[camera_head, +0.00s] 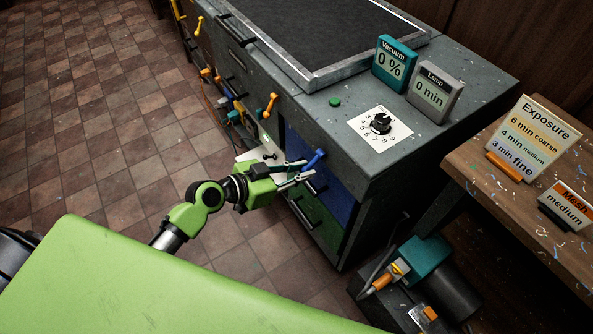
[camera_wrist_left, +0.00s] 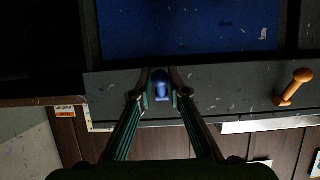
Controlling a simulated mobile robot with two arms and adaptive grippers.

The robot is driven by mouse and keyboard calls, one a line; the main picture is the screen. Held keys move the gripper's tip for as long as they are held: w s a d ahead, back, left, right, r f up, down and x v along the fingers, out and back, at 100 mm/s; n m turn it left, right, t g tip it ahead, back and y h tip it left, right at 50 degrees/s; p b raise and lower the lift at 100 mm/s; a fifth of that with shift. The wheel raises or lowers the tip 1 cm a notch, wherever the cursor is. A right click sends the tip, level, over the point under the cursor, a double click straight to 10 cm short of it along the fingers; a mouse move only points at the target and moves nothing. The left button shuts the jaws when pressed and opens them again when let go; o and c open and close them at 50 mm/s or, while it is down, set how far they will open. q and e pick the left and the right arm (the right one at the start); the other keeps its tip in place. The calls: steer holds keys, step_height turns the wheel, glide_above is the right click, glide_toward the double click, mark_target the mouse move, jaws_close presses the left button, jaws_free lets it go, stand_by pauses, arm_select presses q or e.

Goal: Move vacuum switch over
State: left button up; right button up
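A blue lever switch (camera_head: 316,159) sticks out from the front of the grey cabinet, above a blue panel. I see no label on it. My left gripper (camera_head: 307,169) reaches the cabinet front with its fingers apart. In the left wrist view the blue lever (camera_wrist_left: 160,84) stands between the two fingertips (camera_wrist_left: 160,92), with small gaps that I cannot judge exactly; contact is unclear. A teal display (camera_head: 394,64) on the cabinet top reads "Vacuum 0 %". My right gripper is not in view.
An orange lever (camera_head: 270,104) sits further left along the front. A wooden table (camera_head: 480,190) with signs stands right. Tiled floor left is clear.

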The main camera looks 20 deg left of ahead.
arm_select(q)
steer(key=shift+s+a+r+p, duration=0.2)
steer(key=shift+r+p, duration=0.05)
steer(key=shift+r, duration=0.15)
steer(key=shift+s+a+r+p, duration=0.15)
steer(key=shift+s+r+p, duration=0.1)
steer(key=shift+r, duration=0.2)
steer(key=shift+s+a+r+p, duration=0.15)
steer(key=shift+r+p, duration=0.4)
steer(key=shift+r, duration=0.3)
steer(key=shift+r+p, duration=0.65)
steer(key=shift+r, duration=0.25)
